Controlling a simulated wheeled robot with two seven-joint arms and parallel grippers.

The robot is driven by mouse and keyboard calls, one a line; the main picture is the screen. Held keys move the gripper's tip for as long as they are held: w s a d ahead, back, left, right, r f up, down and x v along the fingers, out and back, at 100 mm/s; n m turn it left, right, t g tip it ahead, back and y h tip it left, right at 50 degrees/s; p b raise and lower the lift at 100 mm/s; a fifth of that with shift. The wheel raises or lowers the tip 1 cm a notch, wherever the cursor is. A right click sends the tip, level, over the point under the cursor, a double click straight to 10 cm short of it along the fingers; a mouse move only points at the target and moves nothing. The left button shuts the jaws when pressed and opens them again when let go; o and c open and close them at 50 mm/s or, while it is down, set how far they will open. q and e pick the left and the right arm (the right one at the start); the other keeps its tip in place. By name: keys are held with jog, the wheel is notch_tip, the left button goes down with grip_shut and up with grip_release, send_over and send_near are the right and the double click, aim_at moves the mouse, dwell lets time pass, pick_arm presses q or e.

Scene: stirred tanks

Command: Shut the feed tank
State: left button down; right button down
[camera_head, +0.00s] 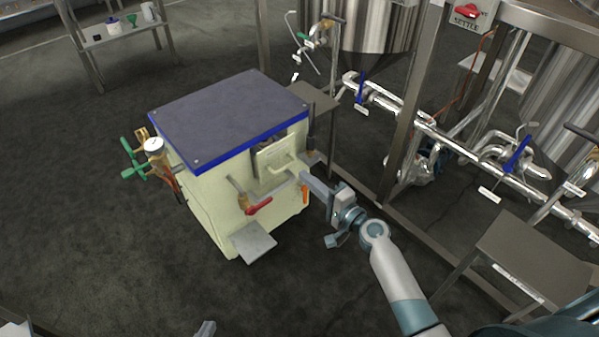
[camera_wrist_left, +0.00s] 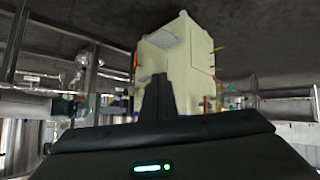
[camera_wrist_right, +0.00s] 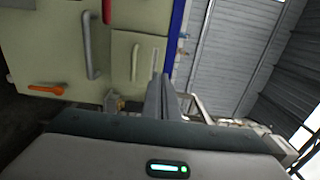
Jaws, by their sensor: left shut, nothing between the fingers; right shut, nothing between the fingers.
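The task's feed tank appears to be the cream box (camera_head: 215,195) with a dark, blue-edged top (camera_head: 230,115); I see no label naming it. On its front is a small cream panel with a bar handle (camera_head: 268,158); a dark gap shows beside and above it, so it looks ajar. The panel also shows in the right wrist view (camera_wrist_right: 122,62). My right gripper (camera_head: 306,178) is shut and empty, close to the front, right of the panel. My left gripper (camera_head: 206,327) is shut and empty, low and away from the box, which shows ahead in the left wrist view (camera_wrist_left: 180,65).
A red-handled valve (camera_head: 258,206), an orange handle (camera_head: 305,194) and a grey shelf (camera_head: 254,242) stick out of the box's front. A gauge and green valves (camera_head: 135,160) are on its left. Steel tanks (camera_head: 375,25), pipes and frames stand right.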

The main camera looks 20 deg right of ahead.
pick_arm(q)
jog(key=shift+w+d+r, duration=0.1)
jog(key=shift+d+r, duration=0.1)
jog(key=shift+d, duration=0.1)
pick_arm(e)
jog(key=shift+s+d, duration=0.15)
jog(key=shift+s, duration=0.3)
